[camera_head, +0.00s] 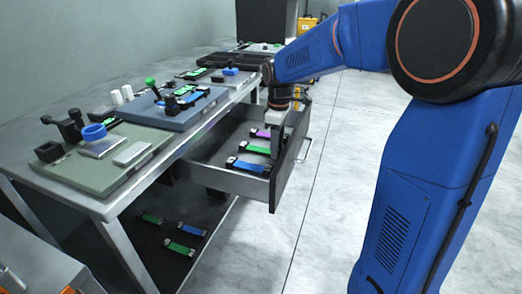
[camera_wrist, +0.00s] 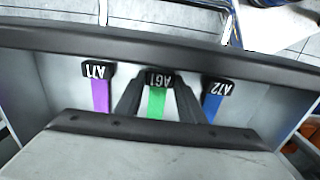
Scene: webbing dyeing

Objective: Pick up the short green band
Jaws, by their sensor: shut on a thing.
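A green band (camera_head: 257,149) with dark end pieces lies in the open drawer, between a purple band (camera_head: 262,133) and a blue band (camera_head: 247,165). My gripper (camera_head: 277,152) reaches down into the drawer at its right end. In the wrist view, my gripper's two dark fingers (camera_wrist: 157,92) stand on either side of the green band (camera_wrist: 155,104), whose black end tag reads A61, and are shut on it. The band seems to be still at drawer level. Its near part is hidden by my gripper body.
The drawer's front wall (camera_head: 284,180) is close to my gripper. Purple band A71 (camera_wrist: 99,93) and blue band A72 (camera_wrist: 213,97) lie close on either side. Other green bands (camera_head: 180,248) rest on the lower shelf. The worktable (camera_head: 100,205) above holds boards and fixtures. The floor at right is clear.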

